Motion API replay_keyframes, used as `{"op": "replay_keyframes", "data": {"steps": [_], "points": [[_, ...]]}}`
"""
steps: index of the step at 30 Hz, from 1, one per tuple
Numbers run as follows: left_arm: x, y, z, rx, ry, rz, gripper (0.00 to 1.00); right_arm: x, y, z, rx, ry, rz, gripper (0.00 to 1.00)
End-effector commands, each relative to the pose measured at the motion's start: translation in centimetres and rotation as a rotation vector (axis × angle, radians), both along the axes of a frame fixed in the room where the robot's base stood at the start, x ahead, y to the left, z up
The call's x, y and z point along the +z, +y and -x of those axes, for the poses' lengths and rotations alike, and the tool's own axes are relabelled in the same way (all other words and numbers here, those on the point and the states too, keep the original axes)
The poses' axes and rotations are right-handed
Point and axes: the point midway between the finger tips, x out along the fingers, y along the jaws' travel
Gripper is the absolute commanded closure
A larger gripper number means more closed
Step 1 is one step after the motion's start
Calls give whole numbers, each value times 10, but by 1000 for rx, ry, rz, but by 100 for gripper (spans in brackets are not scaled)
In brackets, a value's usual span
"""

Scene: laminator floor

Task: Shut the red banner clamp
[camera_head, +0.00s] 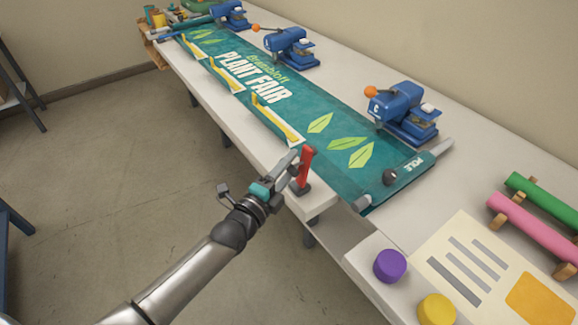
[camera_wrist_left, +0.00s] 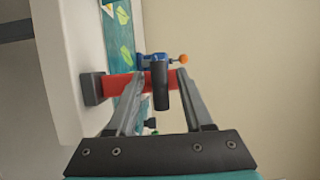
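The red banner clamp (camera_head: 305,168) stands at the near edge of the table, its red lever upright on a dark base (camera_head: 300,189). My left gripper (camera_head: 292,160) is right beside the lever. In the left wrist view the red lever (camera_wrist_left: 115,84) runs sideways from its dark base and passes by the fingers of my left gripper (camera_wrist_left: 160,75). The fingers are spread apart, with a dark cylindrical part between them; I cannot tell whether either finger touches the lever. The teal Plant Fair banner (camera_head: 315,105) lies flat behind the clamp. My right gripper is not in view.
Several yellow-edged clamps (camera_head: 276,119) lie along the banner's near edge. Blue clamps with orange knobs (camera_head: 402,110) line its far edge. Purple (camera_head: 390,266) and yellow (camera_head: 436,309) discs, a printed sheet and coloured rolls are at the right.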

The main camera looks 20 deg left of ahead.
Motion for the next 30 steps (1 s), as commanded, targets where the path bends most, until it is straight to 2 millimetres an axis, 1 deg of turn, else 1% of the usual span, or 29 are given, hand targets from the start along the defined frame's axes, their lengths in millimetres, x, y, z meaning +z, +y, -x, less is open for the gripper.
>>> {"op": "replay_keyframes", "data": {"steps": [1,2,13,30], "points": [[0,0,0,0,0,0,56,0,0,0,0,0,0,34],[0,0,0,0,0,0,59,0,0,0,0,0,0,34],[0,0,0,0,0,0,100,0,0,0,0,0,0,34],[0,0,0,0,0,0,100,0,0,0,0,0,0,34]]}}
